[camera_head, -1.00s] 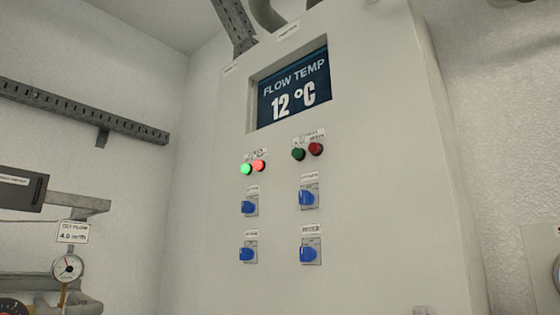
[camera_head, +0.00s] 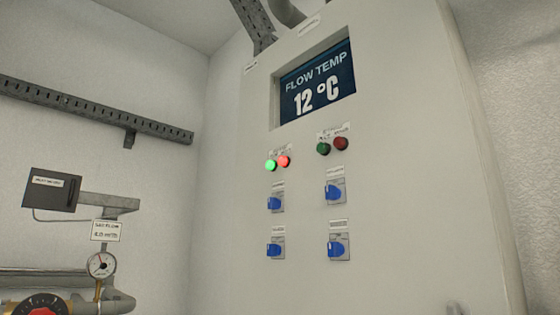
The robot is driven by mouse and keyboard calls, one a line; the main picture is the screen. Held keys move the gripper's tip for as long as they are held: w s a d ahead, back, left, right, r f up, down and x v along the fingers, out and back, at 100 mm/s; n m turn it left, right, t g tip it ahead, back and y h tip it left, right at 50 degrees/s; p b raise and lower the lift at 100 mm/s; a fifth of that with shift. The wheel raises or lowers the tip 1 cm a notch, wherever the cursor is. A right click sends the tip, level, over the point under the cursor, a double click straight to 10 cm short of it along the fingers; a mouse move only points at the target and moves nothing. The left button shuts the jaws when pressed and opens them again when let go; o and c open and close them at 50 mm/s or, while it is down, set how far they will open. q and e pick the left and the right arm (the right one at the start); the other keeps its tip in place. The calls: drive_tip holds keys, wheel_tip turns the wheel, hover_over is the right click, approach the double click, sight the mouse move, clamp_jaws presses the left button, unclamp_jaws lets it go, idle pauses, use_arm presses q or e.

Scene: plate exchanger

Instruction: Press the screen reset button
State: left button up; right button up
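A screen (camera_head: 317,82) is set in a recess near the top of a pale control cabinet (camera_head: 400,190). It reads "FLOW TEMP 12 °C" in white on dark blue. Neither of my grippers is in view.
Blue rotary switches, one at the upper right (camera_head: 333,192), sit below the lamps. At left are a dark box (camera_head: 52,189), a pressure gauge (camera_head: 101,265), pipes (camera_head: 45,279) and a perforated cable tray (camera_head: 95,110) on the wall. The space before the cabinet looks clear.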

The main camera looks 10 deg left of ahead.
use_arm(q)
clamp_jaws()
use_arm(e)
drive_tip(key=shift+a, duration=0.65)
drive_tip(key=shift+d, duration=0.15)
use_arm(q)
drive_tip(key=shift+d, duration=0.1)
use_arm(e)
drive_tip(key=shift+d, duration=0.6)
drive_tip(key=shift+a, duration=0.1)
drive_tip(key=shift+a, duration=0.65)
